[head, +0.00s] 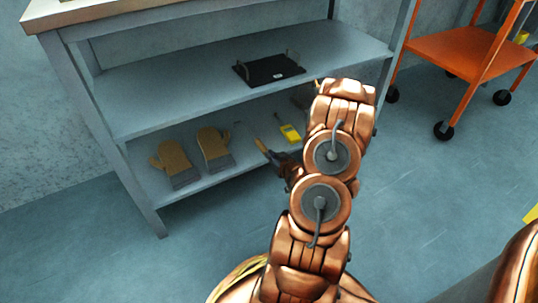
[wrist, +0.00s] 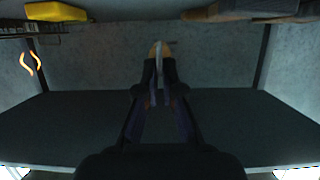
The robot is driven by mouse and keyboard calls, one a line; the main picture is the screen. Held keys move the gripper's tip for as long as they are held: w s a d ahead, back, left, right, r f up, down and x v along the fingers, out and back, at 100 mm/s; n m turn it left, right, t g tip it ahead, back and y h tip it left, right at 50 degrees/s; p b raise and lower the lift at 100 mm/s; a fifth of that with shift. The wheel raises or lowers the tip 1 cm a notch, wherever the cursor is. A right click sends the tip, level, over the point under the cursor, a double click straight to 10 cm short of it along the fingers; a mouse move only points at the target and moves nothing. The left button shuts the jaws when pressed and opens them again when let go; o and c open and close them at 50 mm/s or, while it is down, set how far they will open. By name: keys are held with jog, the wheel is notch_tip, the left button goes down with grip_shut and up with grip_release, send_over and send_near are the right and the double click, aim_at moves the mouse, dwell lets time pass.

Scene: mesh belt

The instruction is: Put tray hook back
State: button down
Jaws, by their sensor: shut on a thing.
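My gripper (wrist: 158,80) is shut on a slim thing with an orange-brown part and a thin grey part, which I take to be the tray hook (wrist: 153,50). In the head view my gripper (head: 272,157) is at the front of the lower shelf, partly hidden by my arm. The hook's orange-brown part (head: 261,145) shows just past the fingertips. Its full shape cannot be made out. A black tray (head: 268,69) with upright metal handles lies on the shelf above.
The grey shelf unit (head: 125,105) has a post at its front left. On its lower shelf lie two tan gloves (head: 214,147) and a yellow device (head: 290,133). An orange cart (head: 463,50) stands at the right. The upper shelf is bare left of the tray.

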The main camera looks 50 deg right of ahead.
aim_at(264, 148)
jog(key=shift+r+p, duration=0.1)
jog(key=shift+p, duration=0.2)
jog(key=shift+p+x, duration=0.35)
jog(key=shift+x, duration=0.75)
jog(key=shift+w+d+p, duration=0.15)
jog(key=shift+w+d, duration=0.05)
jog(key=shift+w, duration=0.5)
jog(key=shift+w+d+p, duration=0.15)
jog(key=shift+w+d, duration=0.1)
jog(key=shift+w, duration=0.45)
jog(key=shift+w+r+p+x, duration=0.1)
jog(key=shift+r+p+x, duration=0.15)
jog(key=shift+x, duration=1.25)
jog(key=shift+w+r+p+x, duration=0.1)
jog(key=shift+r+p+x, duration=0.2)
jog(key=shift+x, duration=1.2)
jog(key=shift+w+r+p+x, duration=0.1)
jog(key=shift+r+p+x, duration=0.15)
jog(key=shift+x, duration=1.25)
jog(key=shift+s+f, duration=0.1)
jog(key=shift+f, duration=1.75)
jog(key=c, duration=1.2)
grip_release()
jog(key=shift+c, duration=0.2)
jog(key=shift+s, duration=0.15)
